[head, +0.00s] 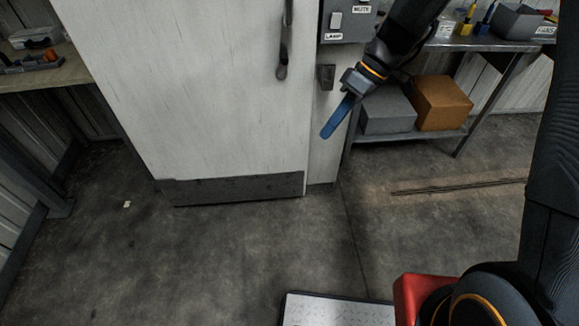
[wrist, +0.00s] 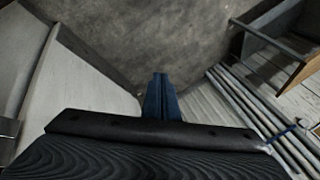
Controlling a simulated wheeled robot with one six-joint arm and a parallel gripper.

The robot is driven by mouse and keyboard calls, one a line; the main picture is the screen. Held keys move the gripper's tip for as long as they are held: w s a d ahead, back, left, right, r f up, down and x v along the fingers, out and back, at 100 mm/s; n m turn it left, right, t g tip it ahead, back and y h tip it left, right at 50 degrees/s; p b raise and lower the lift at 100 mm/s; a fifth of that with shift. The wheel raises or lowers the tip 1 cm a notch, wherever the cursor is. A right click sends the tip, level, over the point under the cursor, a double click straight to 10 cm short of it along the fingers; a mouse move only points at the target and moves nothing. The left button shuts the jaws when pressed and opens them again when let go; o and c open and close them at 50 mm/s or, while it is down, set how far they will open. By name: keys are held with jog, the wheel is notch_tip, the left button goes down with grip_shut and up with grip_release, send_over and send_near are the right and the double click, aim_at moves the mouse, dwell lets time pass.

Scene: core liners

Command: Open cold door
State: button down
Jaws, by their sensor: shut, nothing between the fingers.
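The cold door (head: 190,90) is a large pale panel with a dark kick plate (head: 232,189) along its bottom, and it looks shut. Its dark vertical handle (head: 283,45) is near its right edge. My gripper (head: 327,133) has blue fingers, shut and empty, pointing down to the right of the door and handle, apart from the handle in the picture. In the wrist view the blue fingers (wrist: 160,85) are together over the floor, and a pale panel, perhaps the door, shows at the left.
A grey switch box (head: 345,22) labelled "LAMP" is on the wall right of the door, with a small dark fitting (head: 326,77) below. A metal table (head: 490,40) at right holds a grey box (head: 388,110) and an orange box (head: 442,102) on its lower shelf. The floor (head: 220,255) before the door is clear.

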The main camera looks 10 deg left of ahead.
jog(key=s+a+f+n+y+p, duration=0.1)
jog(key=s+a+f+p, duration=0.2)
jog(key=a+f, duration=0.6)
jog(key=shift+s+a+n+p, duration=0.3)
jog(key=shift+s+n, duration=0.1)
jog(key=shift+s, duration=0.55)
jog(key=shift+w+f, duration=0.1)
dwell(0.9)
jog(key=w+d+r+b, duration=0.2)
jog(key=w+r+b, duration=0.2)
jog(key=w+r, duration=0.45)
jog(key=s+d+r+m+t+h, duration=0.1)
jog(key=s+d+m+h, duration=0.1)
jog(key=s+d+m, duration=0.3)
jog(key=s+d+r+m+t+h, duration=0.1)
jog(key=s+d+m, duration=0.3)
jog(key=d, duration=0.7)
jog(key=s+d+r+m+t+h, duration=0.1)
jog(key=s+d+m+h, duration=0.2)
jog(key=s+d+m, duration=0.2)
jog(key=s+d, duration=0.2)
jog(key=d, duration=0.1)
jog(key=shift+d+r+m+t+h, duration=0.25)
jog(key=shift+r+m+t+h, duration=0.05)
